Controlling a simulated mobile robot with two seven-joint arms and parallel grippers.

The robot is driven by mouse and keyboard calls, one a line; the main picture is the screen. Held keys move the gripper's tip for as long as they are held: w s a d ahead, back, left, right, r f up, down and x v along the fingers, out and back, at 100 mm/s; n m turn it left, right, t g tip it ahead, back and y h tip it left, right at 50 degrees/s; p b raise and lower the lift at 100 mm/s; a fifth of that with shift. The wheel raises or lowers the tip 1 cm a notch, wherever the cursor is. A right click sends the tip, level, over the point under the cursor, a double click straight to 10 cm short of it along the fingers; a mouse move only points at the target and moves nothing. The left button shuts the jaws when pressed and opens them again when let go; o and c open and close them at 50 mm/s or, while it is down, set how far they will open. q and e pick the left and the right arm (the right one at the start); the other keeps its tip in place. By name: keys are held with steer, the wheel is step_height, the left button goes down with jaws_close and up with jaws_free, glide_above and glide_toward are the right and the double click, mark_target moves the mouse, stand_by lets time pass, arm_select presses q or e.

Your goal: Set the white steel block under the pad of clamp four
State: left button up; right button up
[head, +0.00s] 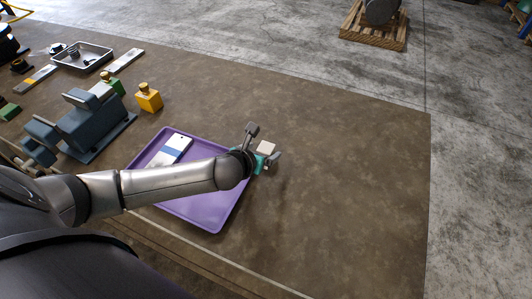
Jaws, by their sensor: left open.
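My left gripper (262,144) is open over the brown bench, just past the right edge of the purple tray. A small cream-white block (267,147) shows between its spread fingers. I cannot tell whether the fingers touch it. A teal piece (264,159) shows right by it, partly hidden by the gripper. No clamp marked as four can be made out. A blue-grey vise-like fixture (85,122) stands at the left, with a pale and a green piece at its far end. My right gripper is not in view.
The purple tray (207,213) lies under my left forearm with a white-and-blue card (170,150) in it. A yellow block (148,97) with a brass-coloured top stands behind. A grey metal tray (98,54) holds dark parts. The bench's right side is clear.

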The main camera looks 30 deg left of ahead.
mark_target(269, 146)
arm_select(q)
steer(key=shift+b+x, duration=0.65)
steer(key=shift+x, duration=3.4)
steer(key=shift+a, duration=0.2)
steer(key=shift+s, duration=0.1)
jaws_close()
steer(key=shift+r, duration=0.15)
